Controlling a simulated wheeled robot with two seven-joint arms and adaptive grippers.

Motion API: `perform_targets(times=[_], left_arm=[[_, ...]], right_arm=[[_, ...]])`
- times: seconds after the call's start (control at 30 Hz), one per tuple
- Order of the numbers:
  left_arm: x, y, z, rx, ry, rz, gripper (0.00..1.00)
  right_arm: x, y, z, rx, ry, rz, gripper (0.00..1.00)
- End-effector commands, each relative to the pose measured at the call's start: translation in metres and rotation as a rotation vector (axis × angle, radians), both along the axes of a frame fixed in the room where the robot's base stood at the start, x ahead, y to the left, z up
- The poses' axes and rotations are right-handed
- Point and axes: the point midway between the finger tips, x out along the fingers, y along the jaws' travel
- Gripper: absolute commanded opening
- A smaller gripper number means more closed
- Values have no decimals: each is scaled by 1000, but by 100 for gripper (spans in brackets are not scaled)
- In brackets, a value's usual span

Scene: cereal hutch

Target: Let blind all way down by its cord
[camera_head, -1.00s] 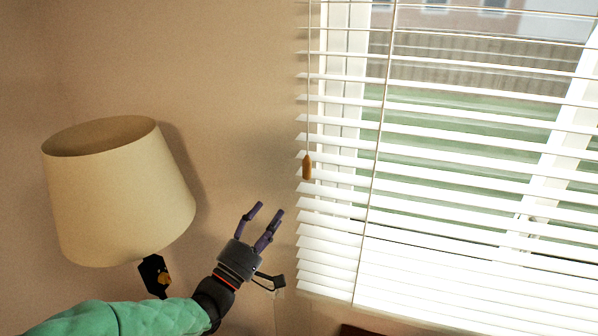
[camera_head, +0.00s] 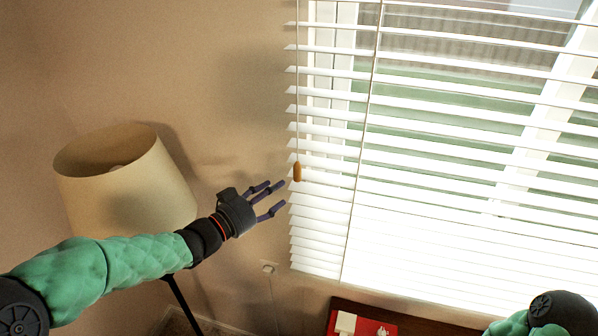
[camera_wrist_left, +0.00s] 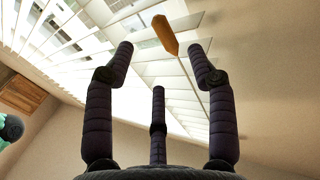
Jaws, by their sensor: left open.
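The white slatted blind (camera_head: 430,145) covers the window, with its lower slats bunched close together. Its cord hangs down the left edge and ends in an orange-brown wooden toggle (camera_head: 297,172). My left gripper (camera_head: 277,195) is open and empty, just left of and slightly below the toggle. In the left wrist view the toggle (camera_wrist_left: 165,34) hangs beyond the open fingertips (camera_wrist_left: 165,62), roughly between them; no contact shows. My right arm (camera_head: 550,315) shows at the bottom right corner, but its gripper is out of view.
A cream-shaded lamp (camera_head: 125,185) stands on the left, behind my left arm. A brown wooden surface (camera_head: 395,322) with a red item (camera_head: 368,326) lies below the blind. The wall between lamp and blind is bare.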

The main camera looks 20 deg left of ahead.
Motion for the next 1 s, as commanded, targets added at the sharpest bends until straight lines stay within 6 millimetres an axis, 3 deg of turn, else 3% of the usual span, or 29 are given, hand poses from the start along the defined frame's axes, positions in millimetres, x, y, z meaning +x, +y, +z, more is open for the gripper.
perform_targets(times=[0.5,0.7,1.0], left_arm=[[75,-34,1,-4,2,-2,56],[87,-38,0,-4,2,0,56],[88,-39,0,-4,1,1,56]], right_arm=[[0,0,18,0,0,0,0],[0,0,20,0,0,0,0],[0,0,20,0,0,0,0]])
